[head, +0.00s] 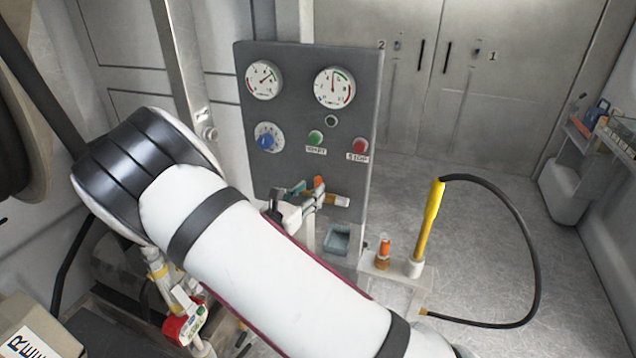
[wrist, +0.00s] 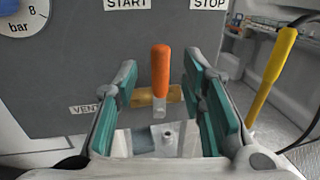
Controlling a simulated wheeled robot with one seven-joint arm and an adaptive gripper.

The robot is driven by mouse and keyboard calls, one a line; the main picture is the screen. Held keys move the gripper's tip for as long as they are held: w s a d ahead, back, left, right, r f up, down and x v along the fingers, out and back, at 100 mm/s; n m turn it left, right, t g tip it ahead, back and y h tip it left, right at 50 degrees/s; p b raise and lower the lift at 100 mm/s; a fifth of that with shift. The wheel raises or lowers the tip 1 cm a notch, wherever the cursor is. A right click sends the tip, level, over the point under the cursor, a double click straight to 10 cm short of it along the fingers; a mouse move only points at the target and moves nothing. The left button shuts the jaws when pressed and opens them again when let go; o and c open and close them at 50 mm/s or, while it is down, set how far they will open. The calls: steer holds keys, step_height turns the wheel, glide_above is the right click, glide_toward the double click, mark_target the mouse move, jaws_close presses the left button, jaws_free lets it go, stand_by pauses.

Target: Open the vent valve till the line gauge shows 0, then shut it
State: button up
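The vent valve has an upright orange handle (head: 318,184) and a brass body (head: 342,200) low on the grey panel. In the wrist view the orange handle (wrist: 160,70) stands between my fingers, with clear space on both sides, and the brass body (wrist: 172,95) is behind it. A partly hidden "VENT" label (wrist: 86,109) is left of it. My gripper (wrist: 160,80) is open, its teal pads apart; it also shows in the head view (head: 302,192). Two gauges sit on the panel: a left one (head: 263,80), needle up-right, and a right one (head: 334,86), needle about upright. Their names are unreadable.
Below the gauges are a blue knob (head: 267,140), a green START button (head: 315,137) and a red STOP button (head: 360,146). Open floor lies further right.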

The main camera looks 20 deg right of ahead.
mark_target(316, 185)
steer(key=shift+x, duration=2.45)
jaws_close()
